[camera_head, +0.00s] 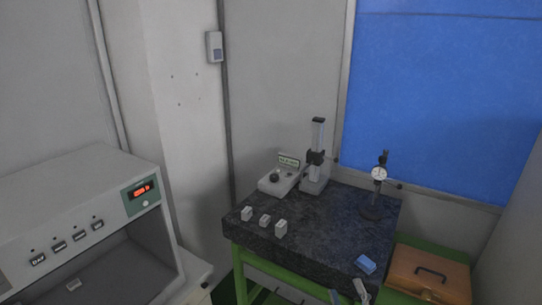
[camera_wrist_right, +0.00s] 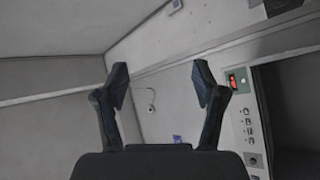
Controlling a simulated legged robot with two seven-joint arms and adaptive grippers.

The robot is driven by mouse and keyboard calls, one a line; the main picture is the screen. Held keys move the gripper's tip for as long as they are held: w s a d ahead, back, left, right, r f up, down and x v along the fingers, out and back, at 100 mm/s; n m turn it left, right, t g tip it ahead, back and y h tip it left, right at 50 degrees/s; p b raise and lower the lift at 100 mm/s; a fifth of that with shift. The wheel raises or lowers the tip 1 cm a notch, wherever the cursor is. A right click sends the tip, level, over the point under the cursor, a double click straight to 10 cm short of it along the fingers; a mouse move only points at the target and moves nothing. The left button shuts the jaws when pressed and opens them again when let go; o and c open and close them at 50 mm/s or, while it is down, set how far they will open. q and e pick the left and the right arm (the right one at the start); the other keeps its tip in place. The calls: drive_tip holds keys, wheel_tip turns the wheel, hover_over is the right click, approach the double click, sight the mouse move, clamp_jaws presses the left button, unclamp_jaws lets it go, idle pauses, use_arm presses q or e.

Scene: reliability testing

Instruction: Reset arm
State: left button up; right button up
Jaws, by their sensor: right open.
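My right gripper (camera_head: 348,294) shows only its fingertips at the bottom edge of the head view, in front of the dark stone table (camera_head: 310,233). In the right wrist view my right gripper (camera_wrist_right: 161,82) has its two dark fingers spread wide apart, with nothing between them. Behind the fingers are grey walls, and part of the light cabinet (camera_wrist_right: 236,110) is at the right. My left gripper is in neither view.
The grey cabinet (camera_head: 75,213) with a red display stands at the left. On the table are several small white blocks (camera_head: 264,220), a white gauge (camera_head: 278,183), a stand (camera_head: 315,172), a dial indicator (camera_head: 376,190) and a blue block (camera_head: 366,264). A brown case (camera_head: 428,276) is at the right.

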drive_tip(key=s+d+f+m+g+h, duration=0.1)
drive_tip(key=d+f+m+g+h, duration=0.2)
drive_tip(key=f, duration=0.4)
drive_tip(key=s+d+f+m+g+h, duration=0.1)
drive_tip(key=s+f+m+g+h, duration=0.1)
drive_tip(key=f+m+h, duration=0.4)
drive_tip(key=s+a+f+m+g+y, duration=0.25)
drive_tip(key=s+f+g, duration=1.05)
drive_tip(key=s+f, duration=0.95)
wheel_tip(320, 180, down, 24)
drive_tip(key=s+g, duration=0.2)
drive_tip(key=s, duration=0.1)
drive_tip(key=s+d+f, duration=0.2)
drive_tip(key=s+f, duration=0.7)
drive_tip(key=s+d+f+g, duration=0.1)
drive_tip(key=s+f, duration=0.7)
drive_tip(key=s, duration=0.1)
drive_tip(key=shift+d+f, duration=0.35)
drive_tip(key=shift+f, duration=0.05)
